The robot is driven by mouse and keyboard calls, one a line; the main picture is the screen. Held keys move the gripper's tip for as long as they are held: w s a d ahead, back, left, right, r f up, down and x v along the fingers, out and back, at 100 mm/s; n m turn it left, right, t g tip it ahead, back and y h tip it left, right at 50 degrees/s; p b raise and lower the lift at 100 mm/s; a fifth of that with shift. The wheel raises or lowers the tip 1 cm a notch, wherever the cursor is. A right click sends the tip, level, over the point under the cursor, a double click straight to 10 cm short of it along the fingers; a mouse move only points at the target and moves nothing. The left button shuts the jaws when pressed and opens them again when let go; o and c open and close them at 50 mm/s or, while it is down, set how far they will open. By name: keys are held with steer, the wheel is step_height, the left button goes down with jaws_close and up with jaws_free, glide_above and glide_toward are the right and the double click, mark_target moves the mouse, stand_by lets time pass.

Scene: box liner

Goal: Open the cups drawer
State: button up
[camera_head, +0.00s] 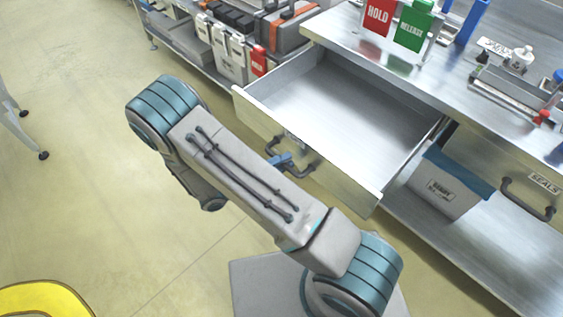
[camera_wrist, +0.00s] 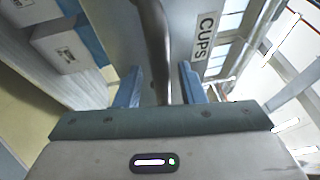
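The cups drawer (camera_head: 345,110) is pulled well out from the steel bench in the head view, and its inside looks empty. Its front carries the label "CUPS" (camera_wrist: 205,37) in the wrist view. The drawer's dark bar handle (camera_wrist: 158,45) runs between the two blue fingers of my gripper (camera_wrist: 160,82). The fingers stand apart, with a small gap showing on each side of the bar. In the head view my gripper (camera_head: 286,160) is at the handle (camera_head: 301,172), mostly hidden behind my arm.
A second drawer marked "SEALS" (camera_head: 531,187) is shut at the right. HOLD (camera_head: 378,16) and RELEASE (camera_head: 413,27) signs stand on the bench top. The floor at left is mostly clear.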

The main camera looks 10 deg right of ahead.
steer(key=b+v, duration=0.1)
steer(key=v, duration=1.2)
steer(key=shift+a+b, duration=0.3)
steer(key=shift+a, duration=0.1)
steer(key=shift+f, duration=0.1)
steer(key=s+d+r+n+y+p, duration=0.1)
steer(key=s+d+r+n+y, duration=0.1)
steer(key=d+r+n+y, duration=0.4)
steer(key=s+d+r+n+y+p, duration=0.2)
steer(key=d+r+n+y, duration=0.4)
steer(key=r+n, duration=0.5)
steer(key=s+d+r+n+g+y+p, duration=0.1)
steer(key=d+r+n+y, duration=0.5)
steer(key=n, duration=1.1)
step_height(320, 180, up, 3)
steer(key=shift+s+d+y+p, duration=0.2)
steer(key=shift+s+y+p, duration=0.25)
steer(key=shift+s+y, duration=0.55)
